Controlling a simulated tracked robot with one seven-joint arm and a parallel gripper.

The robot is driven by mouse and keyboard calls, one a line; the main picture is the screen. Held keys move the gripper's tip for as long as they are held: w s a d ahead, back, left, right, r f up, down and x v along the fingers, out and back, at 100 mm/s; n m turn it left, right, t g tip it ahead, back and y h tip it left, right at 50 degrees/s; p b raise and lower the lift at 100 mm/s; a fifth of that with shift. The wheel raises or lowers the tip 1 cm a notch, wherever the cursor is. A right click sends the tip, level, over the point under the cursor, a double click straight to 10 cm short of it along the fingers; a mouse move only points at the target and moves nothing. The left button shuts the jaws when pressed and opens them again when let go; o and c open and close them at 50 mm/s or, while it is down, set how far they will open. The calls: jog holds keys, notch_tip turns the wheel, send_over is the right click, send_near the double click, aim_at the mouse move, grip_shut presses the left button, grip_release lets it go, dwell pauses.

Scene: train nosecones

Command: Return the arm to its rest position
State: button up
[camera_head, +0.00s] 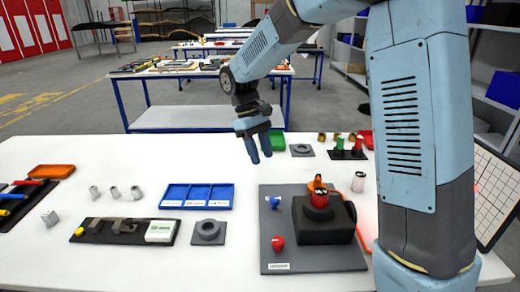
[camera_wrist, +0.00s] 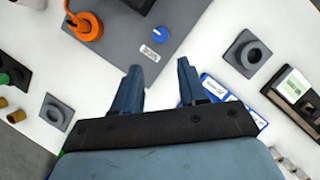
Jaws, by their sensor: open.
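My gripper (camera_head: 257,148) hangs above the far part of the white table in the head view, fingers pointing down. In the wrist view its two blue fingers (camera_wrist: 160,88) stand apart with nothing between them, so it is open and empty. My blue-grey arm reaches in from the right and hides part of the table's right side. Below and in front of the gripper is a grey board (camera_head: 300,259) with a black block (camera_head: 323,221) that carries a red and orange part (camera_head: 319,194). A blue knob (camera_head: 273,202) and a red knob (camera_head: 277,242) stand on the board's left side.
A blue tray (camera_head: 197,206), a grey ring base (camera_head: 208,232) and a black tool board (camera_head: 125,231) lie left of the grey board. A green bin (camera_head: 276,140) and a red bin (camera_head: 366,139) stand near the far edge. Bare tabletop lies left of the gripper.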

jog(key=s+d+r+m+t+y, duration=0.2)
jog(key=s+d+r+m+t, duration=0.2)
jog(key=s+d+r, duration=0.7)
jog(key=s+d+r+m+t+y, duration=0.1)
jog(key=s+d+m+t, duration=0.3)
jog(key=s+d, duration=0.5)
jog(key=shift+s+r+m+t, duration=0.2)
jog(key=shift+s+m+t, duration=0.15)
jog(key=shift+s, duration=0.35)
jog(key=shift+d, duration=0.1)
dwell(1.1)
